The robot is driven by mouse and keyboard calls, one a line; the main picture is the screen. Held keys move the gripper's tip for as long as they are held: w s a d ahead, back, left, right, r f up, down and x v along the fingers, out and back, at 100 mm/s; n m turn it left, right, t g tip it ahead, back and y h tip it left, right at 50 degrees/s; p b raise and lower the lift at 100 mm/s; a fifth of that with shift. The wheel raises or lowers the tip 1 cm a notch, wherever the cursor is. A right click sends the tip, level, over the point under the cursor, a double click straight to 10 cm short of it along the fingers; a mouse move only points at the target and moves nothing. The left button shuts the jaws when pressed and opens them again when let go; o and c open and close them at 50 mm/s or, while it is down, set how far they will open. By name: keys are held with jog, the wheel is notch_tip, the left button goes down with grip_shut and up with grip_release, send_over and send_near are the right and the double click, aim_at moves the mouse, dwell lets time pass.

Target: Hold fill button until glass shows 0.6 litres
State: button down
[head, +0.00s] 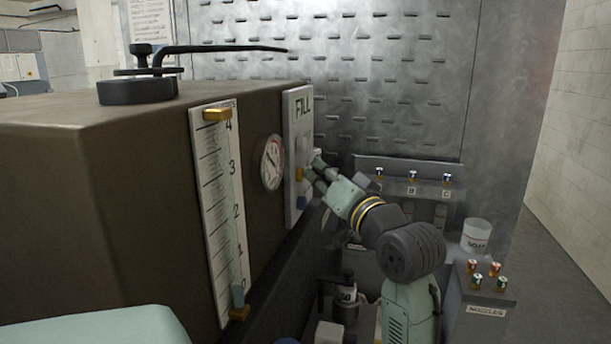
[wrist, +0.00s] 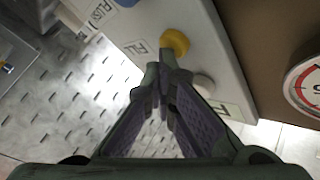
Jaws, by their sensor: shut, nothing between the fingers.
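The white fill panel (head: 297,125) with "FILL" on top is on the side of the brown washer body. In the wrist view the closed fingertips (wrist: 164,72) are beside the yellow button (wrist: 175,42), near a grey-white button (wrist: 203,84); contact cannot be told. The sight glass (head: 238,270) stands along a 1-to-4 scale (head: 212,180). A pale blue part shows low, below 1; its exact reading is unclear.
A round gauge (head: 272,162) sits left of the panel. A black lever handle (head: 155,75) is on top of the washer. Behind my arm are a rack with small valves (head: 412,178), a white cup (head: 475,236) and a "NOZZLES" block (head: 486,295).

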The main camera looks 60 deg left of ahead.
jog(key=shift+d, duration=0.1)
jog(key=shift+w+d, duration=0.6)
jog(key=shift+d, duration=0.1)
jog(key=shift+w+d, duration=1.6)
jog(key=shift+d, duration=0.25)
